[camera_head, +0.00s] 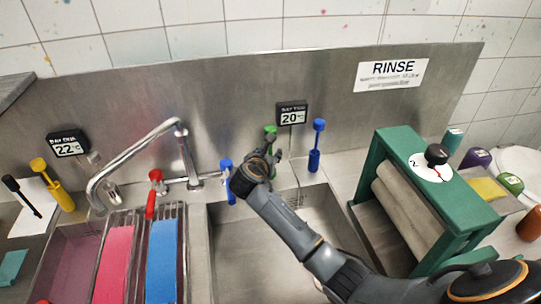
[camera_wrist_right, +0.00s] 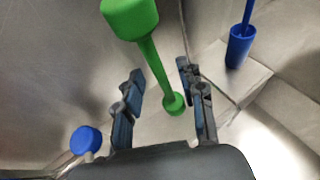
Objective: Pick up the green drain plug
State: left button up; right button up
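The green drain plug (camera_head: 270,131) shows behind my right gripper (camera_head: 267,158) in the head view, upright at the back ledge of the sink and partly hidden by the gripper. In the right wrist view the green drain plug (camera_wrist_right: 154,62) has a wide knob, a thin stem and a small round end. My right gripper (camera_wrist_right: 162,88) is open there, with a finger on each side of the lower stem in the picture. Gaps show between the stem and both fingers, and I see no contact. My left gripper is not in view.
A blue plug-like piece (camera_head: 318,140) stands right of the green one, and a blue tap handle (camera_head: 226,167) is to the left. A temperature sign (camera_head: 291,114) is behind. The green roller press (camera_head: 375,165) stands at the right. The metal sink (camera_head: 225,250) lies below my arm.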

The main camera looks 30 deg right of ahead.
jog(key=shift+x, duration=1.2)
jog(key=shift+s, duration=0.1)
jog(key=shift+c, duration=1)
grip_shut()
jog(key=shift+r, duration=0.15)
